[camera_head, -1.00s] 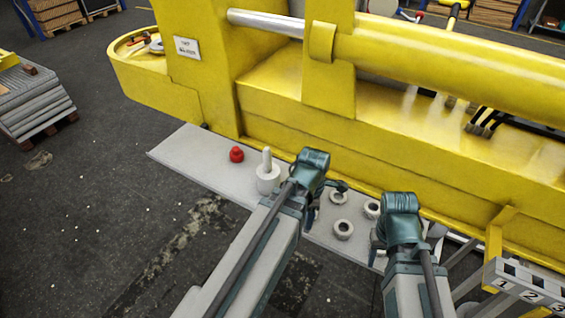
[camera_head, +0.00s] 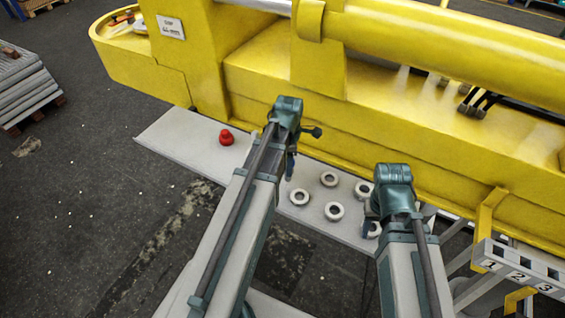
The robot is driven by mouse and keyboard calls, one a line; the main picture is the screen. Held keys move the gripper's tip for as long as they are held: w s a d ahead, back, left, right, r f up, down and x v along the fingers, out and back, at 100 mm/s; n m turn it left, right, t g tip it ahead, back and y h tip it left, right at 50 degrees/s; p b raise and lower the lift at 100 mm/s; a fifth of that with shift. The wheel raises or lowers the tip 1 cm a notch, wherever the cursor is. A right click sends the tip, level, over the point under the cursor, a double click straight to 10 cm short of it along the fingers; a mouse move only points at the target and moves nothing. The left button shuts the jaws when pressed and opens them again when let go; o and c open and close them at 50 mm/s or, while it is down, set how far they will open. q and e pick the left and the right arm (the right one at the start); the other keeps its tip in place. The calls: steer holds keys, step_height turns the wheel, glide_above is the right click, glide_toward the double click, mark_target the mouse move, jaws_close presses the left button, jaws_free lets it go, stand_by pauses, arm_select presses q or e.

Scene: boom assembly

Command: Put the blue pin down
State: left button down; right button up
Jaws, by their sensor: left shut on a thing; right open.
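My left gripper (camera_head: 291,166) hangs over the grey shelf, left of several white rings. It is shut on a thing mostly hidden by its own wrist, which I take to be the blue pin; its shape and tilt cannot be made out. No blue pin shows lying elsewhere. My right gripper (camera_head: 371,222) is open at the right part of the shelf, close to the rings; its fingers are partly hidden by its wrist. The grey shelf (camera_head: 180,142) runs along the foot of the yellow boom (camera_head: 290,105).
A red knob-like part (camera_head: 226,137) stands on the shelf left of my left arm. White rings, such as one ring (camera_head: 334,211), lie between my grippers. A numbered rack (camera_head: 518,268) stands at the right. The shelf's left end is clear.

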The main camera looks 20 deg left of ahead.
arm_select(q)
steer(key=w+a+f+b, duration=0.3)
steer(key=shift+w+a+f, duration=0.1)
steer(key=shift+w+f, duration=0.1)
arm_select(e)
step_height(320, 180, down, 3)
steer(key=shift+f, duration=0.15)
arm_select(q)
steer(key=shift+f+b, duration=0.3)
steer(key=shift+b, duration=0.15)
arm_select(e)
steer(key=shift+f, duration=0.35)
arm_select(q)
steer(key=shift+f, duration=0.15)
arm_select(e)
steer(key=shift+f, duration=0.1)
arm_select(q)
steer(key=shift+c, duration=1.6)
jaws_free()
